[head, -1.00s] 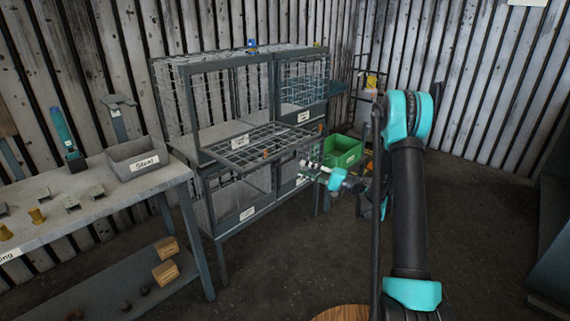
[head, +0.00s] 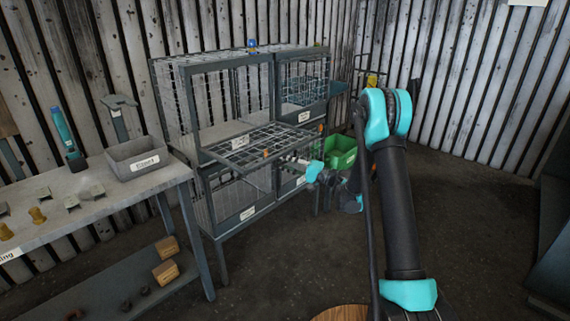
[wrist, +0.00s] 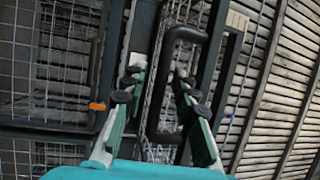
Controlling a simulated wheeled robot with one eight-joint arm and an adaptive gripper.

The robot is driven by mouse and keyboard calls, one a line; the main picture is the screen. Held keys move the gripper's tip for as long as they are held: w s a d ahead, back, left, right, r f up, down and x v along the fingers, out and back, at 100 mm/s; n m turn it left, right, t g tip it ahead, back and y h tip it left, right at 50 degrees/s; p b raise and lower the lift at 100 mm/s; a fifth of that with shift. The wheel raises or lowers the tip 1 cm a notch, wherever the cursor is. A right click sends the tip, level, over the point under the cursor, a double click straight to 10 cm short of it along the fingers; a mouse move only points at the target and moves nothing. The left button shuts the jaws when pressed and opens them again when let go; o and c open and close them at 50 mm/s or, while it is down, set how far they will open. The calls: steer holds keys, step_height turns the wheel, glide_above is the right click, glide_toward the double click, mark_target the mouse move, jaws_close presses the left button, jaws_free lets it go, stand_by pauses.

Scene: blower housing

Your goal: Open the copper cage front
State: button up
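A dark metal rack of mesh cages (head: 229,62) stands against the wall in the head view. Its upper left front (head: 262,147) is folded down to about level, with an orange piece on its outer edge. The upper right front (head: 305,85) is upright. The cage labels are too small to read, so I cannot tell which is copper. My gripper (head: 300,161) is just below and beside the lowered front's right end. In the wrist view my gripper (wrist: 158,88) is open, its fingers either side of a dark loop handle (wrist: 178,34); contact is unclear.
A green bin (head: 341,152) stands behind my wrist. A workbench (head: 75,200) with a grey labelled bin (head: 137,160) and small parts is at the left. Floor in front of the rack is clear. An orange piece (wrist: 97,106) shows left of my fingers in the wrist view.

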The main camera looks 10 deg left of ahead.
mark_target(287, 152)
jaws_close()
steer(key=shift+r, duration=0.15)
steer(key=shift+d+r+m+h, duration=0.15)
steer(key=shift+r+h, duration=0.35)
steer(key=shift+r, duration=0.7)
steer(key=shift+a+r+m+h, duration=0.1)
steer(key=shift+r+m+h, duration=0.3)
steer(key=shift+r, duration=0.75)
steer(key=shift+o, duration=1)
jaws_free()
steer(key=shift+s+d, duration=0.1)
steer(key=shift+d, duration=0.05)
steer(key=v, duration=1.1)
steer(key=shift+d+g, duration=0.3)
steer(key=shift+d, duration=0.15)
